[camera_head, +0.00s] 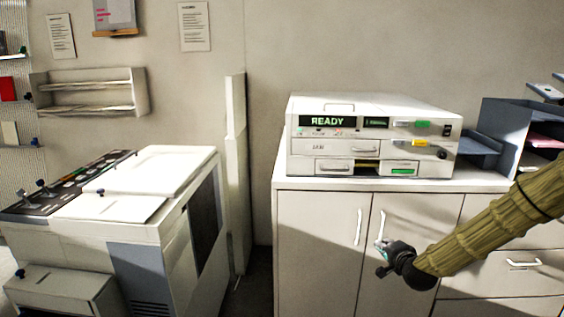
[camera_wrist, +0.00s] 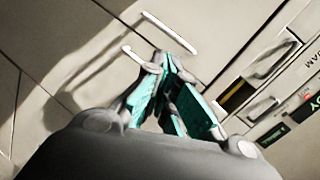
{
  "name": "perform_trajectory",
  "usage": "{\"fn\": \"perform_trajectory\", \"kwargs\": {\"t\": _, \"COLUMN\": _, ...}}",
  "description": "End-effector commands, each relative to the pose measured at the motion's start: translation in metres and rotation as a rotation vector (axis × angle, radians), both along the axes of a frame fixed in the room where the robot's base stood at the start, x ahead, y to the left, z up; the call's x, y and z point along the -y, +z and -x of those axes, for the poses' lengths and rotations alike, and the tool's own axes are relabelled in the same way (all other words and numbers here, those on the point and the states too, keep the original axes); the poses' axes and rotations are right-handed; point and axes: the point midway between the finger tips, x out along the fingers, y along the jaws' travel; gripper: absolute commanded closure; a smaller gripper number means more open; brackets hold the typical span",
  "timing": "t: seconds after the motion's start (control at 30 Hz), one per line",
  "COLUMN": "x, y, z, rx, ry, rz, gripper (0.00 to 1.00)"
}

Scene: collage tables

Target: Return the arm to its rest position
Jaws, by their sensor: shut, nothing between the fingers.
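My arm (camera_head: 490,225), in a ribbed olive sleeve, reaches in from the right edge in the head view. My gripper (camera_head: 381,262) is at its end, in front of the white cabinet doors and just below the right-hand door handle (camera_head: 382,222). In the wrist view my gripper (camera_wrist: 167,62) shows teal finger pads whose tips come together, with nothing held between them. The two door handles also show beyond the fingertips there. I cannot tell whether the gripper touches the cabinet.
A white machine (camera_head: 375,108) reading READY stands on the cabinet (camera_head: 315,225). Dark trays (camera_head: 505,120) stand at the right end of the cabinet top. A large copier (camera_head: 150,205) stands at the left. A narrow floor gap (camera_head: 257,265) lies between copier and cabinet.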

Motion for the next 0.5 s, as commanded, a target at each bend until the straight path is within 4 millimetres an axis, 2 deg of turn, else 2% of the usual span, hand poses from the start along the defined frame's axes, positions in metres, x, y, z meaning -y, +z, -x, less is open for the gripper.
{"fn": "perform_trajectory", "kwargs": {"t": 0.03, "x": -0.013, "y": -0.025, "z": 0.016, "rx": -0.050, "ry": 0.031, "rz": 0.038, "gripper": 1.00}}
{"fn": "perform_trajectory", "kwargs": {"t": 0.2, "x": -0.049, "y": -0.098, "z": 0.072, "rx": -0.205, "ry": 0.134, "rz": 0.165, "gripper": 1.00}}
{"fn": "perform_trajectory", "kwargs": {"t": 0.37, "x": -0.076, "y": -0.160, "z": 0.136, "rx": -0.346, "ry": 0.242, "rz": 0.280, "gripper": 1.00}}
{"fn": "perform_trajectory", "kwargs": {"t": 0.5, "x": -0.094, "y": -0.206, "z": 0.200, "rx": -0.471, "ry": 0.349, "rz": 0.378, "gripper": 1.00}}
